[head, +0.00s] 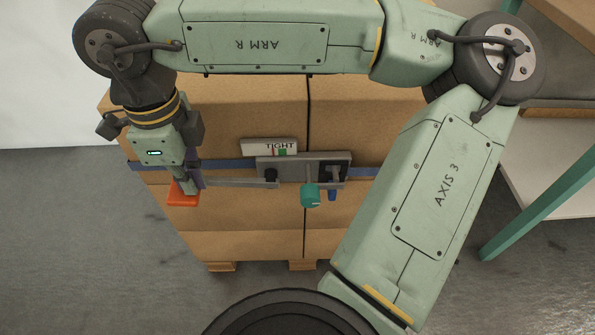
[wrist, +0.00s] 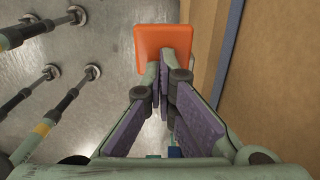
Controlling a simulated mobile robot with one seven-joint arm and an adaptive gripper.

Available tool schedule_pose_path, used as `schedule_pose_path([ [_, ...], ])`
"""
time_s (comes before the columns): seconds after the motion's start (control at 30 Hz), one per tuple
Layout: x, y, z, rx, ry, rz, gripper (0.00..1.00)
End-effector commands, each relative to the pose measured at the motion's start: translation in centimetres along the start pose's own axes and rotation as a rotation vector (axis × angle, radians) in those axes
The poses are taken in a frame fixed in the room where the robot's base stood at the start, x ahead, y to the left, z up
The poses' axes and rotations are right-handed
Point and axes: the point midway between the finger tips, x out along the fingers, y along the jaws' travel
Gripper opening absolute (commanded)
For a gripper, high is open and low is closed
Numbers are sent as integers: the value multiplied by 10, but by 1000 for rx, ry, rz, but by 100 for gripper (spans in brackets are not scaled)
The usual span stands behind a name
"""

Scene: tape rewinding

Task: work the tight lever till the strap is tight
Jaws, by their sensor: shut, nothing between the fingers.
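The tensioner (head: 303,168) is a grey metal block on the front of the cardboard boxes, with the blue strap (head: 229,165) running across behind it. A white plate marked TIGHT (head: 268,147) sits above it, with small red and green marks. A grey lever bar (head: 240,183) reaches left from the tensioner towards an orange pad (head: 183,197). My gripper (head: 187,186) is at this left end, pointing down. In the wrist view my gripper (wrist: 166,70) is shut and empty, its tips over the near edge of the orange pad (wrist: 163,40). I cannot tell whether they touch.
A teal knob (head: 310,195) and a small blue piece (head: 332,194) hang below the tensioner. The boxes (head: 250,215) stand on a wooden pallet (head: 303,265). A shelf with a teal leg (head: 530,200) stands at the right.

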Motion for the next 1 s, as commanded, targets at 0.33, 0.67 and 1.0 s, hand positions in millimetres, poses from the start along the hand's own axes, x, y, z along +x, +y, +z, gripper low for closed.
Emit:
schedule_pose_path([
  [0.33,21,0,-1,0,2,1,0],
  [0.67,38,0,-1,0,3,1,0],
  [1.0,37,0,0,0,1,0,0],
])
